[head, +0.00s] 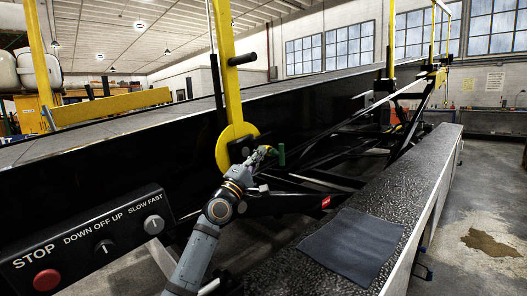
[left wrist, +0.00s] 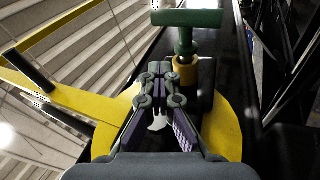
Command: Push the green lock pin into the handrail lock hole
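The green lock pin (head: 281,155) shows at the right side of the yellow round handrail plate (head: 224,150) in the head view. In the left wrist view the pin (left wrist: 187,18) has a T-shaped handle, and its stem runs down into a yellow collar (left wrist: 186,72). I cannot tell how deep it sits. The lock hole itself is hidden. My left gripper (head: 262,153) is beside the pin. In the left wrist view its fingertips (left wrist: 160,68) are together, with nothing visible between them, just left of the collar. My right gripper is in neither view.
The yellow handrail post (head: 227,70) rises from the plate, with a black peg on it. A control panel (head: 90,240) stands at the lower left. A speckled ledge (head: 420,165) with a dark mat (head: 352,245) runs along the right. Open floor lies beyond it.

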